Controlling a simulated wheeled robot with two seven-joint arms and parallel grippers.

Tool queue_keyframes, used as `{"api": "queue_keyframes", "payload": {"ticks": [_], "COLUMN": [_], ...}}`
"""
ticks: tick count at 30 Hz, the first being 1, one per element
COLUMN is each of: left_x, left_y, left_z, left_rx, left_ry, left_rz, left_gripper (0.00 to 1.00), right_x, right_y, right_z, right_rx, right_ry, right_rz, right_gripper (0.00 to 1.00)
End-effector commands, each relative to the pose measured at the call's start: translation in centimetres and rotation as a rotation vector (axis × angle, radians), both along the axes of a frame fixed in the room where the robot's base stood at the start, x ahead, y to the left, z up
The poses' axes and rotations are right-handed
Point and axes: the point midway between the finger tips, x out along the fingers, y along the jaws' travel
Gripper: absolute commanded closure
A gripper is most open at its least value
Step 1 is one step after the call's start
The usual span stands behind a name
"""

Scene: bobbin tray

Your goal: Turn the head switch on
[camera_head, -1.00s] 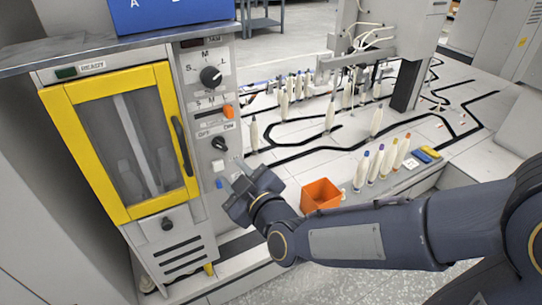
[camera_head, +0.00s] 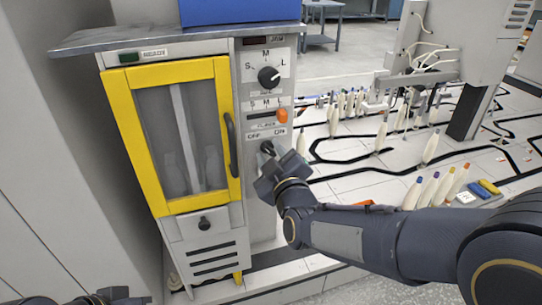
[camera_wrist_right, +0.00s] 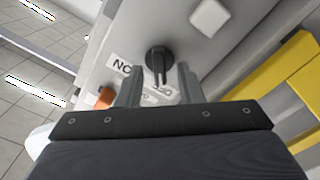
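The head switch is a black rotary knob (camera_head: 267,148) under the OFF and ON labels on the grey control panel (camera_head: 255,190). In the right wrist view the knob (camera_wrist_right: 157,58) shows upside down, with its grip bar pointing down the picture. My right gripper (camera_head: 268,168) is at the panel, right by the knob and partly covering it. In the wrist view its two fingers (camera_wrist_right: 159,78) are apart, one on each side of the bar, with gaps visible; I see no contact. A small part of my left gripper (camera_head: 112,298) shows at the bottom left edge.
Above the switch are an orange slider knob (camera_head: 282,115) and a black S-M-L dial (camera_head: 268,77). A yellow-framed door (camera_head: 127,130) with a dark handle (camera_head: 231,145) stands just left. An orange box (camera_head: 362,203) is mostly hidden behind my right arm. Bobbins stand right.

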Motion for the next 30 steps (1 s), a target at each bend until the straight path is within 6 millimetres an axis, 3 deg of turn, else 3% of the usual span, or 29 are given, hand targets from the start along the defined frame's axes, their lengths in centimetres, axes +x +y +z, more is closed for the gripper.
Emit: {"api": "queue_keyframes", "payload": {"ticks": [3, 10, 22, 30], "left_x": [0.0, 0.0, 0.0, 0.0], "left_y": [0.0, 0.0, 0.0, 0.0], "left_z": [0.0, 0.0, -0.3, -1.2], "left_rx": [0.000, 0.000, 0.000, 0.000], "left_ry": [0.000, 0.000, 0.000, 0.000], "left_rz": [0.000, 0.000, 0.000, 0.000], "left_gripper": [1.00, 1.00, 1.00, 1.00], "right_x": [0.0, 0.0, 0.0, 0.0], "right_y": [0.0, 0.0, -0.1, -0.2], "right_z": [0.0, 0.0, -0.1, -0.1], "right_rx": [0.000, 0.000, 0.038, 0.194], "right_ry": [0.000, 0.000, 0.012, 0.062], "right_rz": [0.000, 0.000, 0.000, -0.002], "right_gripper": [0.69, 0.99, 1.00, 1.00]}}
